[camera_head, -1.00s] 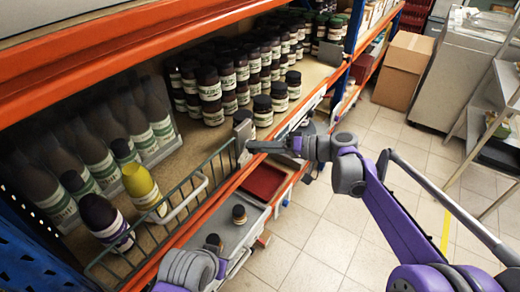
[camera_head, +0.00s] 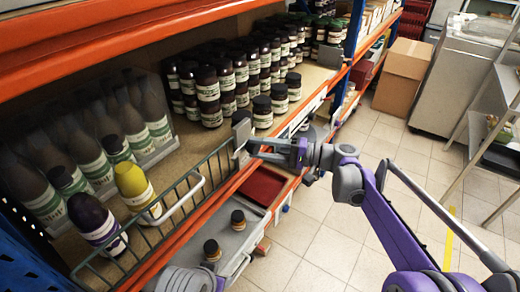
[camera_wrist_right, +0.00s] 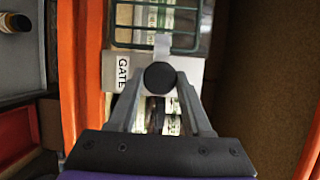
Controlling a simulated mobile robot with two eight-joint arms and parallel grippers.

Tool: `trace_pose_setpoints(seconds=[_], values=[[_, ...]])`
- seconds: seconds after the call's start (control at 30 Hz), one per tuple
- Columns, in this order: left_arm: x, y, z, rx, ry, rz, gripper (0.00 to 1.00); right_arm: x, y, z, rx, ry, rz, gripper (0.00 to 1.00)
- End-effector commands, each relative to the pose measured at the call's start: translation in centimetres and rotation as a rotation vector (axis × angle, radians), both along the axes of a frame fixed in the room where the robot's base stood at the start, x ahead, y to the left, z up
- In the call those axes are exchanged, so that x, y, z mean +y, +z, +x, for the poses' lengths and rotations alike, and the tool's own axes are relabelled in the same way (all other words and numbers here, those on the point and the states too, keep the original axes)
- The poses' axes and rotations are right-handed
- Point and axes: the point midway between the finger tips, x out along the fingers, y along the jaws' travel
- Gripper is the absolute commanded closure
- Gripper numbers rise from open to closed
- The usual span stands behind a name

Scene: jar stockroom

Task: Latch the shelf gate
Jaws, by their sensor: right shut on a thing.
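The shelf gate (camera_head: 165,200) is a green wire panel with a pale loop handle (camera_head: 181,199). It runs along the orange front edge of the shelf. At its far end stands a grey latch plate (camera_head: 240,134). My right gripper (camera_head: 254,147) is at this plate. In the right wrist view, my right gripper (camera_wrist_right: 160,82) has its fingers on both sides of a round black knob (camera_wrist_right: 160,77), shut on it. A white label reading GATE (camera_wrist_right: 122,74) sits left of the knob. Whether the latch is engaged cannot be told.
A yellow-capped bottle (camera_head: 134,187) and a dark-capped bottle (camera_head: 96,222) stand behind the gate. Several dark jars (camera_head: 235,80) crowd the shelf beyond the plate. Below are a red tray (camera_head: 263,187) and a grey tray (camera_head: 235,240) with small jars.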

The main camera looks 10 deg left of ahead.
Motion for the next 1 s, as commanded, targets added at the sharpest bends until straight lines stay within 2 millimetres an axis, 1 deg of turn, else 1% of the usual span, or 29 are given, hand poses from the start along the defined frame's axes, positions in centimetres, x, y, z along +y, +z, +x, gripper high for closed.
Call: trace_pose_setpoints(seconds=[0.43, 0.47, 0.6, 0.63, 0.87, 1.0], values=[[0.00, -0.05, -0.01, 0.000, 0.000, 0.000, 0.50, -0.01, -0.02, -0.01, 0.010, 0.000, 0.003, 1.00], [0.00, -0.05, -0.01, 0.000, 0.000, 0.000, 0.50, -0.01, -0.02, -0.01, 0.010, 0.000, 0.003, 0.47], [0.00, -0.05, -0.01, 0.000, 0.000, 0.000, 0.50, -0.01, -0.01, -0.01, 0.010, 0.000, 0.003, 0.22], [0.00, -0.05, -0.01, 0.000, 0.000, 0.000, 0.50, 0.00, -0.01, -0.01, 0.010, 0.000, 0.003, 0.21], [0.00, -0.05, -0.02, 0.000, 0.000, 0.000, 0.50, -0.01, -0.01, -0.01, 0.009, 0.000, 0.003, 0.21], [0.00, -0.15, -0.04, 0.001, 0.000, 0.000, 0.50, -0.78, -0.04, 0.06, 0.009, -0.001, 0.003, 0.21]])
